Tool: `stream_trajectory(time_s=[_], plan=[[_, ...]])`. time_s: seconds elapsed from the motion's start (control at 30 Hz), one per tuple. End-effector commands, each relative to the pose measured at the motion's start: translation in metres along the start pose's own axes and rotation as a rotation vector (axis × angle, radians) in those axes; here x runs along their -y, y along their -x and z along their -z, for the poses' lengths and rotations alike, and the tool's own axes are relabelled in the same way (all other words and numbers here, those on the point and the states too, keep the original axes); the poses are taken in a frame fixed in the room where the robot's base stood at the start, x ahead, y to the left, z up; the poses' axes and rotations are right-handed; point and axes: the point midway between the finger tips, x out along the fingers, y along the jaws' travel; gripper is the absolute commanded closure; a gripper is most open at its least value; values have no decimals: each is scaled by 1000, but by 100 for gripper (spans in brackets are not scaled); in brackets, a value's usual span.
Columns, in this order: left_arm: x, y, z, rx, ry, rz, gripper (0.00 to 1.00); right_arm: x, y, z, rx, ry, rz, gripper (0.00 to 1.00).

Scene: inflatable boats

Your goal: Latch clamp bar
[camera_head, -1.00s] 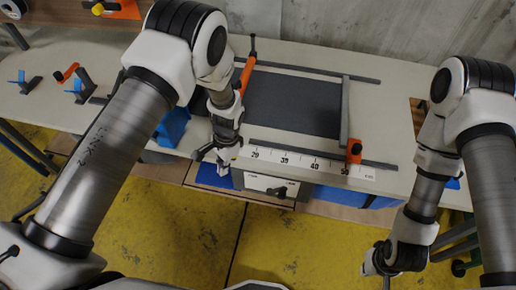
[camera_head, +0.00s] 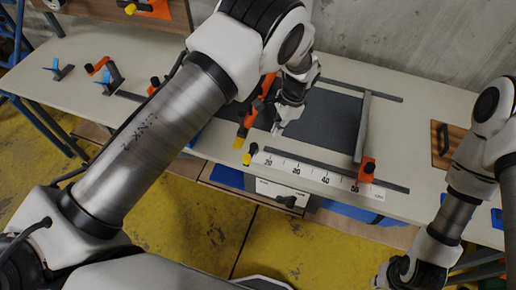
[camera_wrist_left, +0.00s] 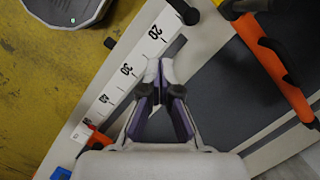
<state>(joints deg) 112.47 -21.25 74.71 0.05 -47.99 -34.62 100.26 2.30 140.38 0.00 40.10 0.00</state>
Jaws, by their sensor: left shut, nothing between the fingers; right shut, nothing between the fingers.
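On the worktable, a dark sheet (camera_head: 330,120) lies between two grey rails. A grey bar with an orange end block (camera_head: 366,170) crosses it on the right. An orange bar (camera_head: 251,112) with a yellow end is on the left, partly hidden by my left arm. In the left wrist view an orange bar (camera_wrist_left: 272,62) with black parts runs at upper right. My left gripper (camera_head: 277,130) is shut and empty, beside the orange bar and above the sheet's near edge. Its fingertips (camera_wrist_left: 160,70) point toward the ruler's 20 mark. My right gripper (camera_head: 388,272) is shut and empty, low at right, off the table.
A white ruler strip (camera_head: 315,174) runs along the table's front edge. Blue and orange clamps (camera_head: 103,75) stand at far left. A wooden board (camera_head: 447,145) lies at right. The yellow floor (camera_head: 190,220) is open in front.

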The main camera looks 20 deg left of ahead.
Motion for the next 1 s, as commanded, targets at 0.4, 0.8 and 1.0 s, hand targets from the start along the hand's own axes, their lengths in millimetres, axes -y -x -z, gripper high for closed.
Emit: stream_trajectory(time_s=[0.4, 0.8, 1.0], plan=[[0, -47, 2, 1, 2, -2, 100, 0, -34, 0, 0, 0, 0, 100], [0, -103, -22, 2, 3, -3, 100, 0, -58, 0, -1, 0, 0, 100], [0, -110, -39, 1, 2, -1, 100, 0, -57, 0, 0, 0, 0, 100]])
